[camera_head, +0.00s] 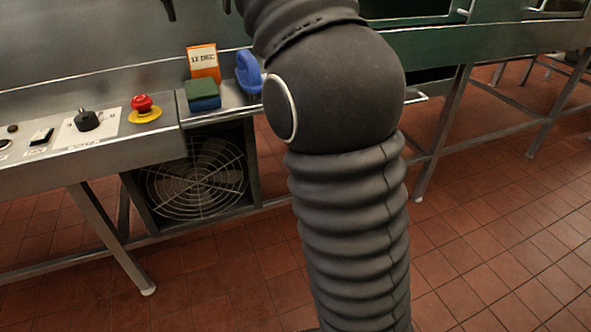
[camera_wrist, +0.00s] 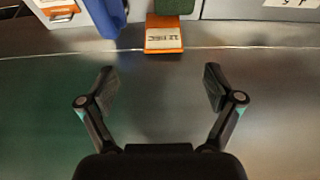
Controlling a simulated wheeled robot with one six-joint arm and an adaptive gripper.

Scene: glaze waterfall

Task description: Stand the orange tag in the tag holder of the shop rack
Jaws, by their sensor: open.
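The orange tag (camera_head: 203,50) has a white label reading "12 DEC". In the head view it stands upright behind a green and blue sponge-like block on the steel ledge. It also shows in the wrist view at top centre (camera_wrist: 163,48), label upside down. My gripper (camera_wrist: 159,84) is open and empty, its fingertips spread wide, with the tag beyond them and between their lines. The tag is apart from both fingers. My arm covers much of the head view's centre.
The green and blue block (camera_head: 202,95) sits in front of the tag, and a blue object (camera_head: 248,72) stands to its right. A red emergency button (camera_head: 141,104) and a black knob (camera_head: 87,119) are on the panel at left. A caged fan (camera_head: 195,180) is below.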

